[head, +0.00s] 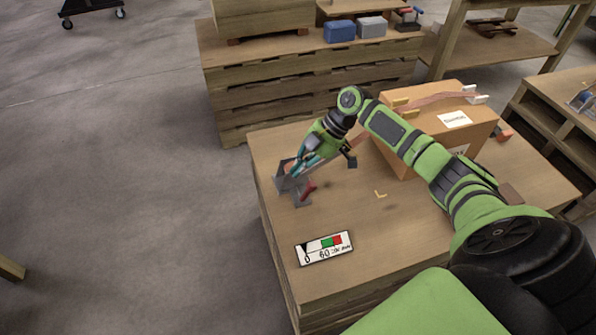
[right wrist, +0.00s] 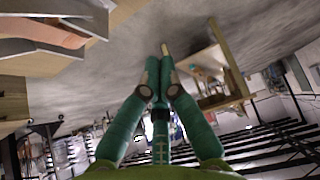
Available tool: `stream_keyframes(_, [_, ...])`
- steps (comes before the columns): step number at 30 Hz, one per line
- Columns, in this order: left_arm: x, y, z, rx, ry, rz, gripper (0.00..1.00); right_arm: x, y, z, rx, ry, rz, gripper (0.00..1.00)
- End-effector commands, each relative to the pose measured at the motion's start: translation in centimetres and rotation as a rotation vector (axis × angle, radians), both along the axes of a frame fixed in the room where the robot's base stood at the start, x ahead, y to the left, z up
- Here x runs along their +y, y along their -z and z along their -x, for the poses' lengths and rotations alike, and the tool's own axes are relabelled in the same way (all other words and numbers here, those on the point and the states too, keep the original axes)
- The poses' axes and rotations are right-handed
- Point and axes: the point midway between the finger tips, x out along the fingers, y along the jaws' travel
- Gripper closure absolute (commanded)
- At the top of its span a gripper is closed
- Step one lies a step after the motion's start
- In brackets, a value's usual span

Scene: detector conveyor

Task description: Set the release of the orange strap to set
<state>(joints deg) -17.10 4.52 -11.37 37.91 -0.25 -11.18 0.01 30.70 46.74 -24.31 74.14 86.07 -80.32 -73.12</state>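The orange strap (head: 430,98) runs over the top of a cardboard box and slopes down to the left towards a grey metal bracket (head: 281,184) at the table's left edge. A red lever (head: 308,189) sits at the bracket's right side; it looks like the release, but its setting cannot be read. My right gripper (head: 297,168) points down just above the bracket and hides part of it. Contact with the lever cannot be made out. In the right wrist view its green fingers (right wrist: 166,62) come together at the tips, with no clear object between them. My left gripper is not in view.
The cardboard box (head: 400,160) stands right of the gripper, under my right arm. A gauge plate (head: 324,248) with green and red fields lies on the table (head: 380,235) near the front. Blue (head: 339,31) and grey (head: 372,27) boxes sit on the rear pallet stack.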

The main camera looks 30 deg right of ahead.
Motion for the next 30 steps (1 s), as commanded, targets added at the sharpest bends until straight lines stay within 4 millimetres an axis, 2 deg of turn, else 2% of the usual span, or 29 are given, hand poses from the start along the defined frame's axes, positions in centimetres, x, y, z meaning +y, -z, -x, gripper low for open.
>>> stream_keyframes(2, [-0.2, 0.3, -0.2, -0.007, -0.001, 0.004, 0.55, -1.2, -1.1, 0.4, 0.0, -0.001, 0.001, 1.0])
stream_keyframes(9, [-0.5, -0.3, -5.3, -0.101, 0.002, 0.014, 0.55, -3.8, -3.9, 1.1, 0.001, -0.003, -0.001, 1.0])
stream_keyframes(12, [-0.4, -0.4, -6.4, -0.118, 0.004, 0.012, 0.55, -4.3, -4.5, 1.3, 0.003, -0.004, -0.002, 1.0])
stream_keyframes(17, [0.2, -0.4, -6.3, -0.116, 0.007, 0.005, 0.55, -4.5, -4.8, 1.3, 0.002, -0.005, -0.003, 1.0])
stream_keyframes(25, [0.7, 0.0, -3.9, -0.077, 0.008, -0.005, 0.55, -4.5, -4.8, 1.3, 0.002, -0.005, -0.003, 1.0])
stream_keyframes(30, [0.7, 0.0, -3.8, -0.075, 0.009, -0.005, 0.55, -4.5, -4.8, 1.3, 0.002, -0.005, -0.003, 1.0])
